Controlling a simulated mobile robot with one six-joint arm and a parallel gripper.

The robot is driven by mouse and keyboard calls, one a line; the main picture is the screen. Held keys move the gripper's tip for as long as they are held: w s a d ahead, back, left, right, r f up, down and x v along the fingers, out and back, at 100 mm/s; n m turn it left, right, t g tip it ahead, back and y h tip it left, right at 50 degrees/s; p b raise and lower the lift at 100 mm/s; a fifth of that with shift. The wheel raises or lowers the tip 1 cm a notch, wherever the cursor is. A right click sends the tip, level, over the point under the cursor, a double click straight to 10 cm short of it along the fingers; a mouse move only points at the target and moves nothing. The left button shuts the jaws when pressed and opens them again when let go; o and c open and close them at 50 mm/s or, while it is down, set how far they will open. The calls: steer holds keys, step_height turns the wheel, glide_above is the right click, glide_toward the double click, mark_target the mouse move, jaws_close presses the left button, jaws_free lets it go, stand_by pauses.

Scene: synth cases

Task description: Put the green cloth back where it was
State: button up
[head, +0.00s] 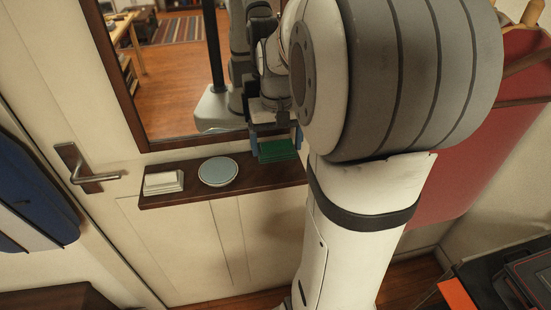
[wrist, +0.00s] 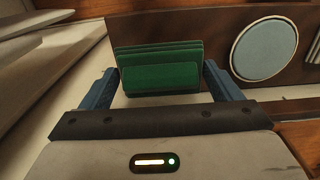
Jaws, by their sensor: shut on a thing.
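The green cloth (head: 278,153) is a neatly folded stack between the blue fingers of my gripper (head: 276,140), at the right part of the dark shelf (head: 215,191). In the wrist view the cloth (wrist: 160,78) fills the gap between the two fingers (wrist: 160,70), folded edges upward. My gripper is shut on it. I cannot tell whether the cloth touches the shelf or is held just above it. My arm hides the shelf's right end in the head view.
A pale blue round dish (head: 218,171) sits mid-shelf, left of the cloth, with a white stack (head: 163,182) further left. A mirror (head: 180,70) rises behind the shelf. A door handle (head: 85,172) is at the left. A red hanging cloth (head: 470,150) is at the right.

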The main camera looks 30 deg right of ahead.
mark_target(277, 168)
steer(key=shift+f, duration=2.45)
steer(key=shift+f, duration=0.15)
steer(key=o, duration=0.8)
